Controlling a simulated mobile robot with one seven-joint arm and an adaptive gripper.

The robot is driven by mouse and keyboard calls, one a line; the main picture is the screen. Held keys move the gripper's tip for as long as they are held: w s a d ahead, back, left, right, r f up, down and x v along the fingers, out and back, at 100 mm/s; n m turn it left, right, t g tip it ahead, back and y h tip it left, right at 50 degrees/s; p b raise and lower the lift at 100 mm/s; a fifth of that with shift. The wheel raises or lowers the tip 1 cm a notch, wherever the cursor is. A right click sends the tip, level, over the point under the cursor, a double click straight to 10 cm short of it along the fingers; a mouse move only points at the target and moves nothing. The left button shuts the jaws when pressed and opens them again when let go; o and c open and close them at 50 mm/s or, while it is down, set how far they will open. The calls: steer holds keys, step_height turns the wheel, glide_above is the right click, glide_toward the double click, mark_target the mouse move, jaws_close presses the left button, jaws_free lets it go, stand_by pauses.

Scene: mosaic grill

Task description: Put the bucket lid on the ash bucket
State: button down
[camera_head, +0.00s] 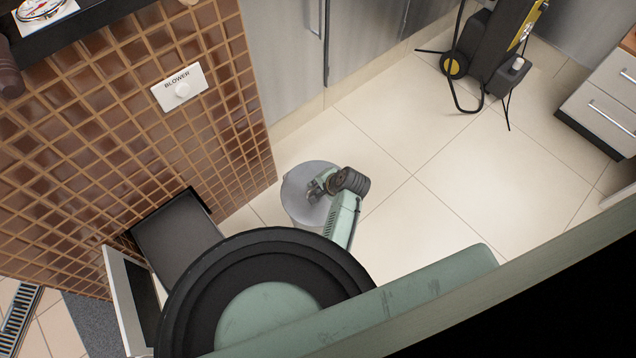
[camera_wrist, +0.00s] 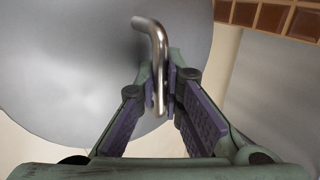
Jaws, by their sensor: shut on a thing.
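The bucket lid (camera_head: 300,205) is a round grey disc in the head view, low near the foot of the tiled wall. It fills the upper left of the wrist view (camera_wrist: 60,70). Its bent metal handle (camera_wrist: 156,40) stands up from the surface. My gripper (camera_wrist: 165,85) is shut on this handle; in the head view my gripper (camera_head: 320,187) is over the lid's right part. A pale grey side shows below the lid's near edge, likely the ash bucket (camera_head: 300,219), mostly hidden. I cannot tell whether the lid touches its rim.
A brown tiled grill wall (camera_head: 110,130) with a blower switch (camera_head: 180,87) is on the left. A dark drawer (camera_head: 178,238) sticks out of it beside an open door (camera_head: 132,300). A pressure washer (camera_head: 490,50) stands at the back. The tiled floor (camera_head: 450,190) at right is clear.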

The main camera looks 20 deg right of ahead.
steer(key=shift+s+f, duration=0.1)
steer(key=shift+f, duration=0.55)
stand_by(0.3)
steer(key=c, duration=1.6)
jaws_free()
steer(key=shift+c, duration=0.2)
steer(key=v, duration=1.2)
